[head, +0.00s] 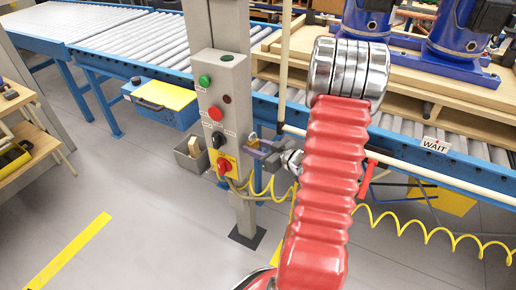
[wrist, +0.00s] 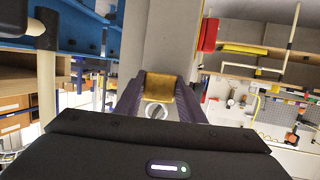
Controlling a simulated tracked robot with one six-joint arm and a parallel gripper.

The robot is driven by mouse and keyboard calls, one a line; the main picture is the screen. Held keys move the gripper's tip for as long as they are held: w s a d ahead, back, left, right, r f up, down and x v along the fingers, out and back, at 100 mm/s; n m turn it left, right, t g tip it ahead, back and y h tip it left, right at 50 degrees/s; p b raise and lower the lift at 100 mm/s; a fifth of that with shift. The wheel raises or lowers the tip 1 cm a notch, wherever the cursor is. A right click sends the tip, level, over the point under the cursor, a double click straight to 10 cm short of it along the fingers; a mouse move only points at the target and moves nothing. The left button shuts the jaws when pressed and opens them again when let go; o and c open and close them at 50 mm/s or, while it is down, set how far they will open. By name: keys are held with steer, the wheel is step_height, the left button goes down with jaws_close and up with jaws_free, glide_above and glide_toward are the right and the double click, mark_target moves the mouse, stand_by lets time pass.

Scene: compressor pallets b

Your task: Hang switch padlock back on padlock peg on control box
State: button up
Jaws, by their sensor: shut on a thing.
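The grey control box (head: 218,120) is fixed to a steel post in the head view. It carries a green button, a red button, a black knob and a red rotary switch (head: 224,166) on a yellow plate. My gripper (head: 256,146) is just right of the box's lower half. It is shut on the brass padlock (wrist: 159,86), which sits between the purple-grey fingers in the wrist view, with a round grey part below it. In the head view the padlock is small and partly hidden by the fingers. I cannot make out the padlock peg clearly.
A grey bin (head: 190,158) is beside the post, below the box. A yellow coiled hose (head: 430,232) hangs at the right. The roller conveyor (head: 140,35) runs behind, with blue compressors (head: 460,35) on a wooden pallet.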

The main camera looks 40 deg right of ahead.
steer(key=o, duration=1.1)
steer(key=shift+w+a+f, duration=0.25)
steer(key=shift+w, duration=0.1)
steer(key=shift+c, duration=0.2)
steer(key=shift+s, duration=0.1)
steer(key=v, duration=1.4)
steer(key=shift+s+d, duration=0.15)
steer(key=shift+d, duration=0.2)
steer(key=shift+r, duration=0.2)
